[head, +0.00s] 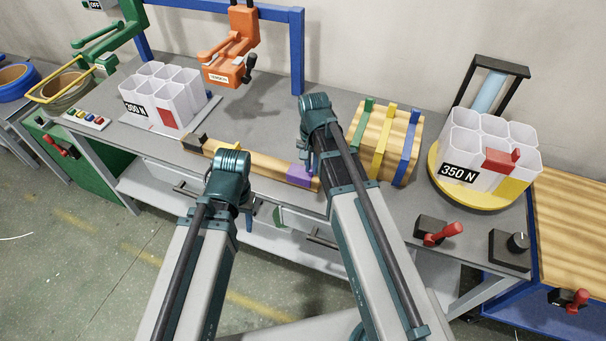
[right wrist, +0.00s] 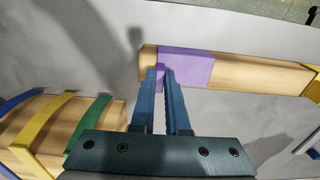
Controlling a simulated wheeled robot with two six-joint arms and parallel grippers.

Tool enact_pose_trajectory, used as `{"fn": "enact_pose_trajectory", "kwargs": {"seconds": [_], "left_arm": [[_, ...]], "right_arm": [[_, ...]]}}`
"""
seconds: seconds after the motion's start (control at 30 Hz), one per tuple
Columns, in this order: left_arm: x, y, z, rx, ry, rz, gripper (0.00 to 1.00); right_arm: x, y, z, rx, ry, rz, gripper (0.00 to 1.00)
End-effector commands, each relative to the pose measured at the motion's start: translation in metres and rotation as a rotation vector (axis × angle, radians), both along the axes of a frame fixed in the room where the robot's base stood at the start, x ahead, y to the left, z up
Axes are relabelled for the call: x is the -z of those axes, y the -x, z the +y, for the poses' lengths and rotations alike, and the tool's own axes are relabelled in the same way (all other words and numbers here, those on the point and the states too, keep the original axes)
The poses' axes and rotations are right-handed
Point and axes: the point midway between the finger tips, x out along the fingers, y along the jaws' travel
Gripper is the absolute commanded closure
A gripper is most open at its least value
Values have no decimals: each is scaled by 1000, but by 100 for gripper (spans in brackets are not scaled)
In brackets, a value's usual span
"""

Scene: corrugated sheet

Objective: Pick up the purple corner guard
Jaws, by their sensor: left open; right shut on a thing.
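The purple corner guard (head: 299,175) sits around the right end of a long wooden bar (head: 265,166) on the grey bench. In the right wrist view the purple corner guard (right wrist: 190,66) wraps the bar near one end. My right gripper (right wrist: 161,72) has its blue fingers close together at the guard's edge, with a bit of purple between the tips; it is shut on the guard. In the head view its fingers are mostly hidden by the arm. My left gripper (head: 251,213) is open and empty, at the bench's front edge.
A wooden block with green, yellow and blue guards (head: 385,142) stands right of my right arm. White tube clusters stand left (head: 165,97) and on a yellow turntable (head: 470,198) at right. An orange tool (head: 230,52) hangs from a blue frame. Black and yellow guards sit on the bar.

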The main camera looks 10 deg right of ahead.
Motion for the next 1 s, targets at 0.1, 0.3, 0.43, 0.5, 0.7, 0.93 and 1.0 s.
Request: {"fn": "enact_pose_trajectory", "kwargs": {"seconds": [0.1,0.3,0.43,0.5,0.7,0.93,1.0], "left_arm": [[0,0,0,0,0,0,50],[0,0,0,0,0,0,50],[-5,0,0,0,0,0,50],[-9,0,0,0,0,0,50],[-31,0,0,0,0,0,50],[-68,0,0,0,0,0,50],[-79,0,0,0,0,0,50]], "right_arm": [[0,0,0,0,0,0,100],[0,0,0,0,0,0,100],[-4,0,0,0,0,0,100],[-9,0,0,0,0,0,100],[-31,0,0,0,0,0,100],[-67,0,0,0,0,0,100],[-79,0,0,0,0,0,100]]}}
